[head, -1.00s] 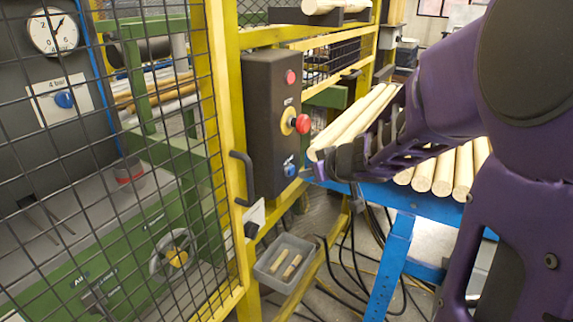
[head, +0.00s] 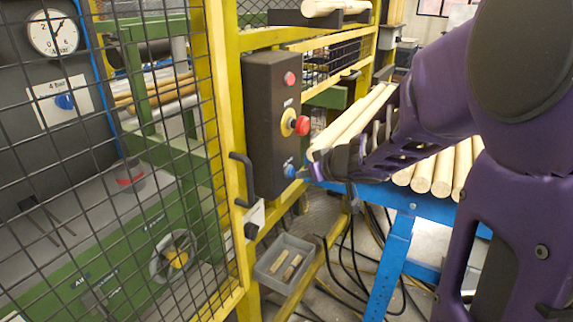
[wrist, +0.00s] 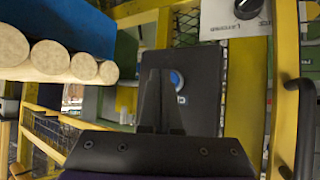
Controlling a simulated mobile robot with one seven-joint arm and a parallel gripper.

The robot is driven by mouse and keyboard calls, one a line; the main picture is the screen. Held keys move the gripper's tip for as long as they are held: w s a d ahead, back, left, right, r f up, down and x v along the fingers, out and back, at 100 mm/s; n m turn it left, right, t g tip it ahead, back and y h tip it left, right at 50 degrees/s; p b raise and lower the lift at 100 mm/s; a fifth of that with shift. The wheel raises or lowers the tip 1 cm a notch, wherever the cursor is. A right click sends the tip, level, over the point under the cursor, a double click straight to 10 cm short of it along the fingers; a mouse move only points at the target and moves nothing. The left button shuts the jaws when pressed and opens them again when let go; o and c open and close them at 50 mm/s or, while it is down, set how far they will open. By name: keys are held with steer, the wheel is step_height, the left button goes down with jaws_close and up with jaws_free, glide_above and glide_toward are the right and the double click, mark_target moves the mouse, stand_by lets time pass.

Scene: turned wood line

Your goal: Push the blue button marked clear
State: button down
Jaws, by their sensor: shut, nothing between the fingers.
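The blue button (head: 289,171) is the lowest control on a dark upright box on the yellow post. In the wrist view the blue button (wrist: 177,79) shows just beyond my fingertips, partly hidden by them. Its lettering is too small to read. My gripper (head: 306,173) is shut and empty, its tips just right of the button in the head view. In the wrist view my gripper (wrist: 160,74) points at the box face. I cannot tell whether the tips touch the button.
A red button (head: 290,79) and a red knob on yellow (head: 302,125) sit higher on the box. Pale wood rods (head: 443,172) lie on the blue table close to my arm. A black handle (head: 243,180) and mesh guard stand left. A grey bin (head: 262,270) is below.

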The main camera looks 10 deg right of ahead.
steer(key=shift+w+a, duration=0.25)
steer(key=shift+a, duration=0.1)
stand_by(0.7)
stand_by(0.4)
steer(key=shift+s+d+p, duration=0.5)
steer(key=shift+d, duration=0.1)
steer(key=shift+d, duration=0.1)
steer(key=s+d+p, duration=0.1)
steer(key=d, duration=0.1)
steer(key=s+d+p, duration=0.1)
steer(key=s+d, duration=0.1)
stand_by(0.7)
